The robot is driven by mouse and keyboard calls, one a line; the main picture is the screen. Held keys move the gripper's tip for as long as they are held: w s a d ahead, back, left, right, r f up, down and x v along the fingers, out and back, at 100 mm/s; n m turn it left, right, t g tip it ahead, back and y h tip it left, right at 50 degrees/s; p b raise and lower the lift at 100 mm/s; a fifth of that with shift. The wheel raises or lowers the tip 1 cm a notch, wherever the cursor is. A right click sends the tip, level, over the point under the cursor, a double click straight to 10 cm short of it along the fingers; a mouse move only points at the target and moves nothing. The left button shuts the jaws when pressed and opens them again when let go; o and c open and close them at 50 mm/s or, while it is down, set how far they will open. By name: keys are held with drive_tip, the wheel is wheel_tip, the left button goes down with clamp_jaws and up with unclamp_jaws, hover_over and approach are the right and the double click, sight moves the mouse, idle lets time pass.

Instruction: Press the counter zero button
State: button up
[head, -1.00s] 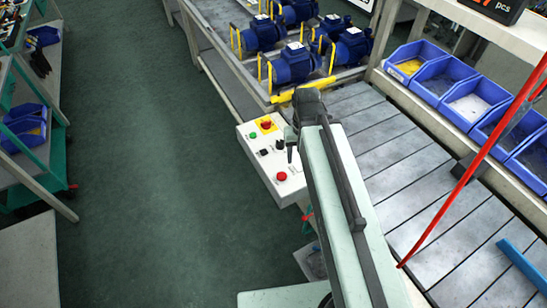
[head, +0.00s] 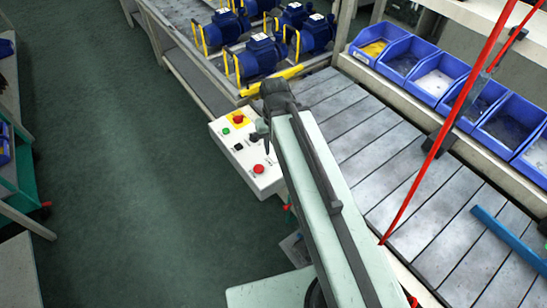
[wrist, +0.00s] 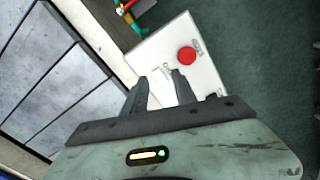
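A white control box (head: 222,133) stands at the left edge of the conveyor in the head view. Its top has a red button on a yellow plate (head: 238,118), a small green button (head: 225,130), a black control (head: 238,147) and a separate red button (head: 258,169). The labels are too small to read, so I cannot tell which control is the counter zero button. In the wrist view the separate red button (wrist: 187,56) lies beyond my gripper (wrist: 160,78). The fingers are apart with nothing between them, over the box top, and hide part of it.
Blue motors (head: 260,57) stand on the line behind the box. The slatted conveyor (head: 375,135) runs to the right, with blue bins (head: 436,79) along its far side. A red pole (head: 450,120) rises over the conveyor. The green floor (head: 120,150) at left is clear.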

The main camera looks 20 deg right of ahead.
clamp_jaws()
idle(1.4)
